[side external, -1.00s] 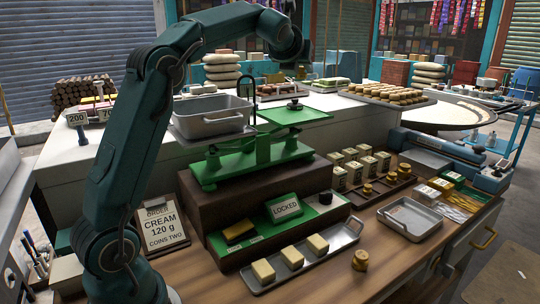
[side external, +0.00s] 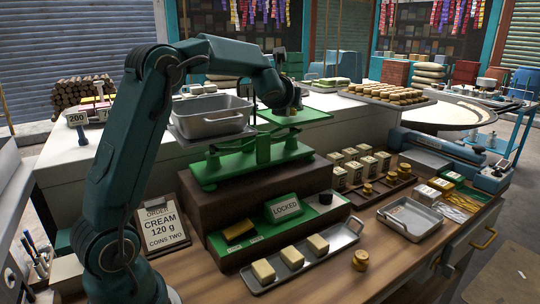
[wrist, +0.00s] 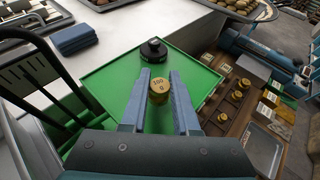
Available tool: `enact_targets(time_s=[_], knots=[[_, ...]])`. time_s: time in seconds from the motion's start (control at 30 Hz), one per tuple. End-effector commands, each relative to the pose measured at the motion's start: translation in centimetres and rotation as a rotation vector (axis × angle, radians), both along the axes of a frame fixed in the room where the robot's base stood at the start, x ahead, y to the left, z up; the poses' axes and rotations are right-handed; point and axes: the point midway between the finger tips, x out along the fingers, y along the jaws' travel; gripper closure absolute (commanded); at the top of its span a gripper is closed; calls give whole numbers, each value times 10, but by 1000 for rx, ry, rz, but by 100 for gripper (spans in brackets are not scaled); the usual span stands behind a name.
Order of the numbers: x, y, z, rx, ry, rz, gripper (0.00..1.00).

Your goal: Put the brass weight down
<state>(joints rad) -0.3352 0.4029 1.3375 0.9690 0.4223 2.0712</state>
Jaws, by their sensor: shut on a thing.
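The brass weight (wrist: 158,91), its top marked with a number that looks like 100 g, sits between the two blue-grey fingers of my gripper (wrist: 158,95) in the wrist view. My gripper is shut on it over the balance's green right pan (wrist: 108,82). I cannot tell whether the weight touches the pan. A black weight (wrist: 153,50) stands on the same pan, just beyond the brass one. In the side view my gripper (side external: 288,106) is low at the green pan (side external: 312,114), and the brass weight is not clear there. The green balance (side external: 252,160) stands on a brown block.
A grey tub (side external: 212,122) stands on the balance's left pan. A tray of blocks (side external: 308,262) and a loose brass weight (side external: 361,260) are on the counter. Brass weights in a rack (side external: 385,187) stand right of the balance. The near pan surface is bare.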

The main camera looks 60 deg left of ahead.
Motion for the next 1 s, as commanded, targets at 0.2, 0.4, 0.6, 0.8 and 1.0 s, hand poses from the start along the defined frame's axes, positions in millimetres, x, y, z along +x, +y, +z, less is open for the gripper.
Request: enact_targets(time_s=[0.2,0.4,0.6,0.8,1.0], knots=[[0,0,-6,0,-1,-3,100],[0,0,-8,-1,0,-2,100],[0,0,-8,-1,-1,-1,41],[0,0,-8,-1,-1,-1,41],[-5,-5,-2,0,-1,-3,41]])
